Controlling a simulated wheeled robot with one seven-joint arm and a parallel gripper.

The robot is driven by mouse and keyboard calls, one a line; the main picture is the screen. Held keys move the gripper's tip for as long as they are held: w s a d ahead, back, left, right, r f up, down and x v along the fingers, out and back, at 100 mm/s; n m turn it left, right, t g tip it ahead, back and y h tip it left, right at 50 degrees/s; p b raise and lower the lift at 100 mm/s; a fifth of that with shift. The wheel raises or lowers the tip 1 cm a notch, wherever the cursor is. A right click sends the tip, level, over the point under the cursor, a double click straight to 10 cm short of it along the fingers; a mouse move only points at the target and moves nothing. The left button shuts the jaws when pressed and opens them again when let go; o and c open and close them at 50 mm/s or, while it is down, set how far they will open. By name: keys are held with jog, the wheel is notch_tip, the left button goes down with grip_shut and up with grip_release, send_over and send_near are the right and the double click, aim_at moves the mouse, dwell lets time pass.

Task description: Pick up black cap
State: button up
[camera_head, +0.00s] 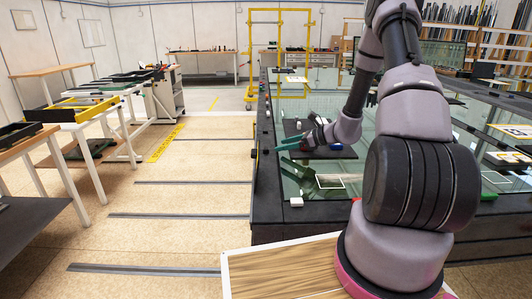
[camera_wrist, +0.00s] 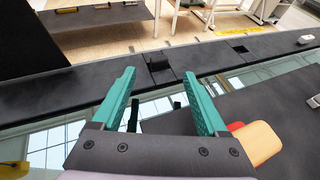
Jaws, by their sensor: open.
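My gripper (camera_head: 288,144) has teal fingers and reaches over the left rim of the glass-topped table. In the wrist view its two fingers (camera_wrist: 160,77) are spread apart with nothing held between them. A small black squarish piece (camera_wrist: 160,70), which looks like the black cap, lies on the dark rim just beyond and between the fingertips. It is dark on dark, so its exact shape is hard to tell. Another small dark piece (camera_wrist: 240,49) sits farther right along the rim. In the head view a small dark piece (camera_head: 253,153) shows at the table's left edge.
The table's dark rim (camera_wrist: 45,100) runs across the wrist view, with glass inside it. A yellow-tan block (camera_wrist: 256,142) with a red part lies right of my gripper. A small white item (camera_wrist: 306,40) sits on the rim. Open floor (camera_head: 190,205) lies left of the table.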

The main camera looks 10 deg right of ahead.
aim_at(267, 148)
jog(key=x, duration=0.7)
jog(key=shift+r, duration=0.15)
jog(key=shift+s, duration=0.1)
grip_shut()
